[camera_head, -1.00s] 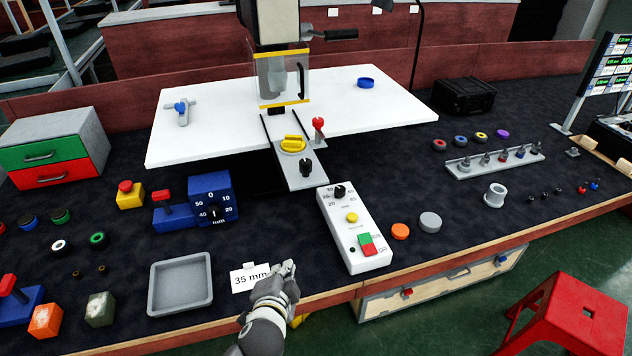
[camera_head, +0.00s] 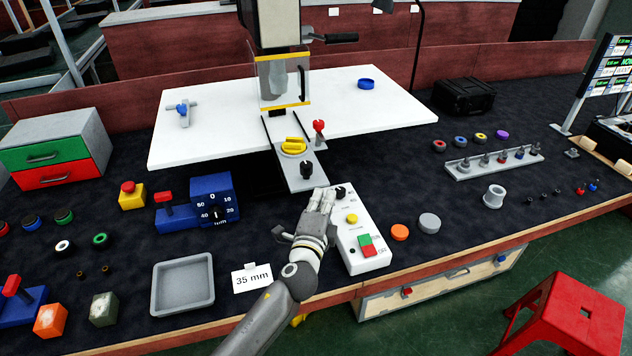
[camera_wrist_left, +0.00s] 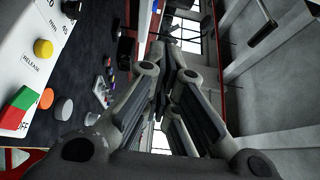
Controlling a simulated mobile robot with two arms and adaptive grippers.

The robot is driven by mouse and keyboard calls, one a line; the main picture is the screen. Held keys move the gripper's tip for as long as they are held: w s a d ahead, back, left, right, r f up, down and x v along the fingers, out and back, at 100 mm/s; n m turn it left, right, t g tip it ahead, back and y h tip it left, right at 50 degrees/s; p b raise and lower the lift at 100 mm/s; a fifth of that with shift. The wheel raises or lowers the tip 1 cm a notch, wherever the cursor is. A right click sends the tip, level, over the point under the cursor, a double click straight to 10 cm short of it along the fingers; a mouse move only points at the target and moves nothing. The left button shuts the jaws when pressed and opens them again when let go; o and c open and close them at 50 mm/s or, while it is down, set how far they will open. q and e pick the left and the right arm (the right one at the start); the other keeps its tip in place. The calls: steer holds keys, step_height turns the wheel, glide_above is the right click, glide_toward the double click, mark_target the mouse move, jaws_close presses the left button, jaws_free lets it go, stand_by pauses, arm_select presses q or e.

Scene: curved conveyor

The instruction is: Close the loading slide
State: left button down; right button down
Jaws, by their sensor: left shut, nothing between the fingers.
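The loading slide (camera_head: 311,181) is a grey plate on rails that sticks out from the front of the white table toward me. A yellow round part (camera_head: 293,146) sits on it, with a black knob (camera_head: 306,169) near its front end and a red-topped lever (camera_head: 319,128) at its right side. My left gripper (camera_head: 322,197) is shut and empty, just in front of the slide's front end and over the left edge of the white control box (camera_head: 372,243). In the left wrist view its fingers (camera_wrist_left: 172,62) are together. My right gripper is not in view.
The machine with a clear guard (camera_head: 283,80) stands behind the slide. The control box has a knob, a yellow button and a green-red switch. A grey tray (camera_head: 155,297) and a 35 mm card (camera_head: 251,278) lie left of my arm. Orange and grey discs lie right of the box.

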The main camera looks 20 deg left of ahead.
mark_target(310, 175)
arm_select(q)
steer(key=w, duration=0.1)
steer(key=w+a, duration=0.1)
steer(key=w+a+p, duration=0.1)
steer(key=w, duration=0.1)
steer(key=shift+a+r, duration=0.1)
steer(key=shift+a, duration=0.15)
steer(key=shift+w+a, duration=0.25)
steer(key=shift+a, duration=0.1)
steer(key=w+a, duration=0.1)
steer(key=w, duration=0.1)
steer(key=w+a+b, duration=0.1)
steer(key=w, duration=0.1)
steer(key=shift+a, duration=0.35)
steer(key=shift+s, duration=0.15)
steer(key=shift+d+f, duration=0.1)
steer(key=shift+f, duration=0.1)
